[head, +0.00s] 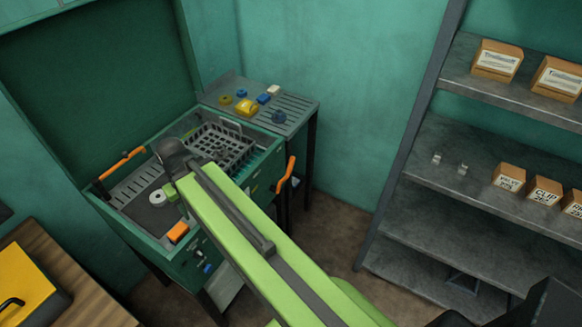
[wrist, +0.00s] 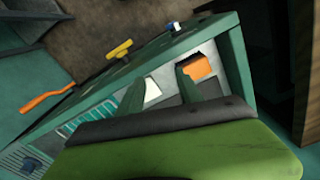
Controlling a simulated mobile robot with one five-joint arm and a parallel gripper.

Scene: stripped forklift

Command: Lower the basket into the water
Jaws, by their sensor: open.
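The grey wire basket (head: 222,146) sits at the back right of the open green wash cabinet (head: 270,165), its rim above the cabinet's top edge. Small parts seem to lie inside it. I cannot make out a water surface. My gripper is over the cabinet's front part, left of and nearer than the basket; my arm hides most of it in the head view. In the wrist view my gripper (wrist: 160,90) has its two dark fingers apart, with nothing held between them.
An orange handle (head: 122,164) stands at the cabinet's left, another (head: 286,175) on its right side. A white ring (head: 158,197) lies inside. A side table (head: 300,105) with small coloured parts adjoins the back. Shelves (head: 480,85) with boxes stand at right, a wooden bench (head: 75,290) at lower left.

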